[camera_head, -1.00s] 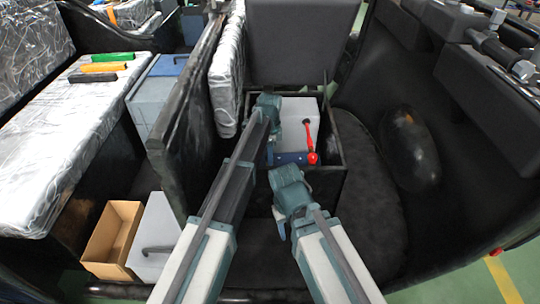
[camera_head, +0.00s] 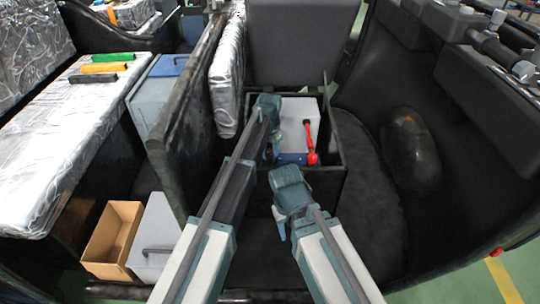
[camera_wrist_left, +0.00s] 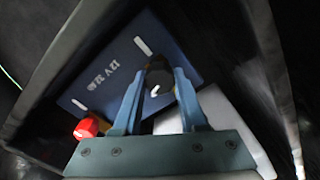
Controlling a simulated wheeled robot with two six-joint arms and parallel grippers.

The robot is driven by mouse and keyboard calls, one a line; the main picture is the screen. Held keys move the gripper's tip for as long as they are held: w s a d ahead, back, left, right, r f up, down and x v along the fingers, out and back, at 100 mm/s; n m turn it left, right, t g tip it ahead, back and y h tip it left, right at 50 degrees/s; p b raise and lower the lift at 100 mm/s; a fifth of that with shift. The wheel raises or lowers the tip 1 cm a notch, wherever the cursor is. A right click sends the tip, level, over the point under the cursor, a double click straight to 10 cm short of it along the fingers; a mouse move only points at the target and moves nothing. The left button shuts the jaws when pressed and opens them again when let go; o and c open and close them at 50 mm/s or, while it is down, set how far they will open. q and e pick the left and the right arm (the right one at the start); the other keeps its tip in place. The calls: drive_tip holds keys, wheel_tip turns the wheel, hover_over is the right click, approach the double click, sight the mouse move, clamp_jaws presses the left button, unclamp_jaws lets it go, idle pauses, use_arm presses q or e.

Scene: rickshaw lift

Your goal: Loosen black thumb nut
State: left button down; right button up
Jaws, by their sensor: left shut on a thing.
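The black thumb nut (camera_wrist_left: 158,78) sits at the blue front face (camera_wrist_left: 112,72) of a grey-white battery box, which bears white printing. My left gripper (camera_wrist_left: 159,86) has a finger on each side of the nut and is shut on it. In the head view my left gripper (camera_head: 272,152) reaches down beside the battery box (camera_head: 298,122) and hides the nut. A red plug with a red handle (camera_head: 309,140) lies on the box's right; it also shows in the left wrist view (camera_wrist_left: 90,127). My right gripper (camera_head: 281,222) is below, its fingers mostly hidden.
The battery box stands in an open black compartment (camera_head: 347,140) with a raised lid (camera_head: 300,45) behind it. A black panel (camera_head: 180,135) stands close on the left. Further left are a cardboard box (camera_head: 112,235), a grey box (camera_head: 155,235) and a silver-covered seat (camera_head: 60,140).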

sight(270, 155)
use_arm(q)
drive_tip(key=n, duration=0.5)
idle(0.6)
drive_tip(key=shift+c, duration=2.2)
unclamp_jaws()
wheel_tip(270, 155, up, 14)
drive_tip(key=p, duration=1.4)
drive_tip(key=shift+f, duration=0.1)
